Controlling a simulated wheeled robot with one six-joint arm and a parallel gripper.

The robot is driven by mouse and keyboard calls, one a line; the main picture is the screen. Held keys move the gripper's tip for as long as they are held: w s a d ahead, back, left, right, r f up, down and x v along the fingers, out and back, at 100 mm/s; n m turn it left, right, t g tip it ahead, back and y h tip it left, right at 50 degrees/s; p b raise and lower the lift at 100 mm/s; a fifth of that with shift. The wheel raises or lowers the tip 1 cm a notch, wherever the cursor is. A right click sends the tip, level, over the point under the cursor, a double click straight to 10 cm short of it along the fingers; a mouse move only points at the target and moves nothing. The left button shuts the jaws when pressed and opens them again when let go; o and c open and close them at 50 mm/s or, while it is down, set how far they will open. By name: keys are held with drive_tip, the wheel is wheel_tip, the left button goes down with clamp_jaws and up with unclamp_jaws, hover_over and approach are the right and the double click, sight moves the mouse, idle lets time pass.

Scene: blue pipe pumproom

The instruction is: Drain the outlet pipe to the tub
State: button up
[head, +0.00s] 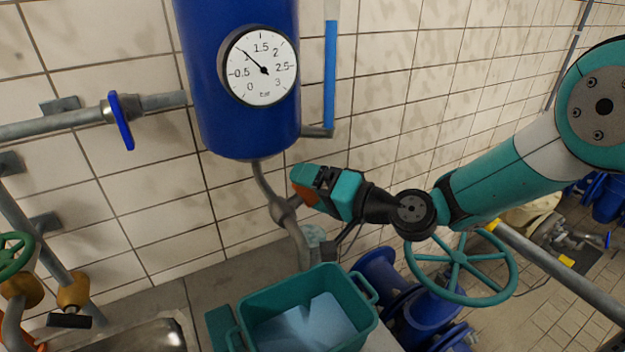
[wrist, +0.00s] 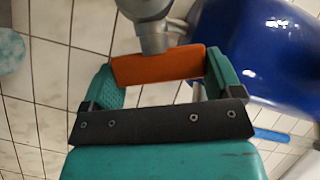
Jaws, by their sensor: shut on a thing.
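The blue tank (head: 238,120) hangs on the wall; its round gauge (head: 259,67) points near 1. The grey outlet pipe (head: 296,240) runs from the tank's bottom through a valve (head: 282,211) down towards the tub. The teal tub (head: 262,335) stands below with a pale blue surface inside that looks like water. My gripper (head: 306,188) is at the valve, shut on its orange handle. In the wrist view the orange handle (wrist: 158,66) lies between my teal fingers, next to the grey valve body (wrist: 150,30). Whether liquid flows from the pipe is not clear.
A sight tube (head: 331,75) with blue liquid stands right of the tank. A blue-handled valve (head: 121,121) sits on the left inlet pipe, its handle crosswise. A large green handwheel (head: 460,268) on blue pipework is right of the tub, below my arm. A tiled wall is close behind.

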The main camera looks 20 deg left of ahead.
drive_tip(key=shift+r+m+t+h+p, duration=0.35)
drive_tip(key=shift+m+h+p, duration=0.3)
drive_tip(key=shift+p, duration=0.25)
drive_tip(key=shift+f+m+h, duration=0.25)
drive_tip(key=shift+f, duration=0.1)
drive_tip(key=o, duration=0.7)
drive_tip(key=shift+o, duration=0.2)
drive_tip(key=b+v, duration=0.7)
drive_tip(key=v, duration=1)
drive_tip(key=shift+d+b, duration=0.25)
drive_tip(key=shift+b, duration=0.1)
